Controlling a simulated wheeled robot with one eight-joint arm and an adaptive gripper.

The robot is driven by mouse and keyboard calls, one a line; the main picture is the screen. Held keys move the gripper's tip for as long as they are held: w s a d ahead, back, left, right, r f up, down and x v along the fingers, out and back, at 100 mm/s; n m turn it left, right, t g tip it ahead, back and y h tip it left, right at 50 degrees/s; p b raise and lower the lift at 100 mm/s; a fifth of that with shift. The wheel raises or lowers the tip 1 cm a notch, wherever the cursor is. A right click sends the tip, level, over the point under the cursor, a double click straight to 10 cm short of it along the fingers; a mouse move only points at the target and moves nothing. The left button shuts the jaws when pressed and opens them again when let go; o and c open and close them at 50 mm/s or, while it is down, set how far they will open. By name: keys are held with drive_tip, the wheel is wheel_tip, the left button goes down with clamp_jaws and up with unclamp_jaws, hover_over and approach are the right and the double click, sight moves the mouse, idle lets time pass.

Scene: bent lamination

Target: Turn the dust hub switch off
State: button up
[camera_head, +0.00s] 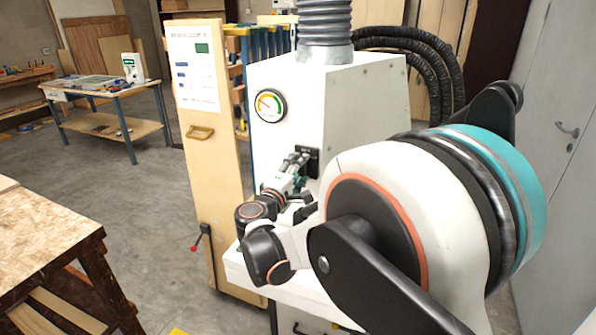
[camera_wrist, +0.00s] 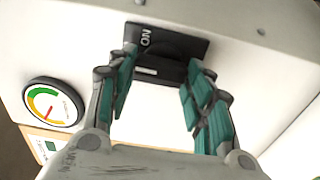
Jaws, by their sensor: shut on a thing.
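The dust hub (camera_head: 330,112) is a white cabinet with a round gauge (camera_head: 270,106) on its front. Its switch (camera_head: 313,160) is a small black unit on the front face, partly hidden behind my gripper (camera_head: 300,165). In the wrist view the black switch plate (camera_wrist: 190,45) carries white lettering that looks like an upside-down ON. A dark handle (camera_wrist: 160,70) crosses below the lettering. My gripper (camera_wrist: 162,72) has its teal-padded fingers on either side of this handle, shut on it. The exact contact is hard to see.
A wooden panel (camera_head: 202,150) with a notice stands left of the hub. A wooden workbench (camera_head: 45,235) is at the lower left, and a blue-legged table (camera_head: 100,88) stands farther back. Open floor (camera_head: 155,215) lies between them. A grey door (camera_head: 560,130) is at right.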

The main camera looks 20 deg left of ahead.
idle(0.3)
drive_tip(key=o, duration=1.1)
drive_tip(key=shift+f, duration=0.1)
drive_tip(key=s, duration=0.8)
drive_tip(key=s+a, duration=0.1)
drive_tip(key=s, duration=0.3)
